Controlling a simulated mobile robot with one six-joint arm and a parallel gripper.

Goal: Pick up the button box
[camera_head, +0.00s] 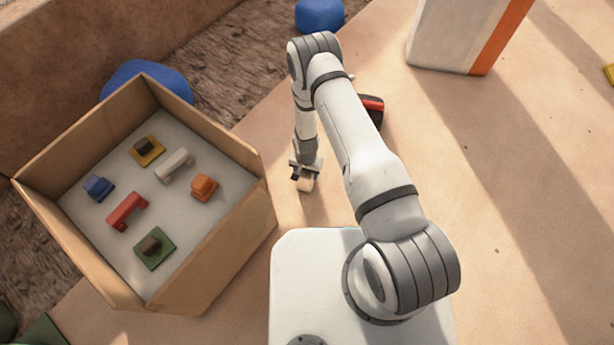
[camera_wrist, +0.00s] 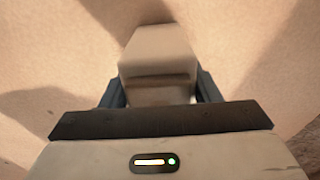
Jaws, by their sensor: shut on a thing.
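My gripper (camera_head: 304,174) points down over the sandy floor, just right of the cardboard box. It is shut on a small pale block (camera_wrist: 158,60), which shows between the two dark jaws in the wrist view and below the gripper in the head view (camera_head: 305,185). No button shows on the block's visible faces, and I cannot tell if it is the button box. I cannot tell if it touches the floor. A black and red thing (camera_head: 373,107) is partly hidden behind my arm.
The open cardboard box (camera_head: 232,236) at left holds several small coloured pieces on a grey bottom. A white and orange block (camera_head: 450,35) stands at the top right. Blue things (camera_head: 320,15) lie beyond. The floor at right is mostly clear.

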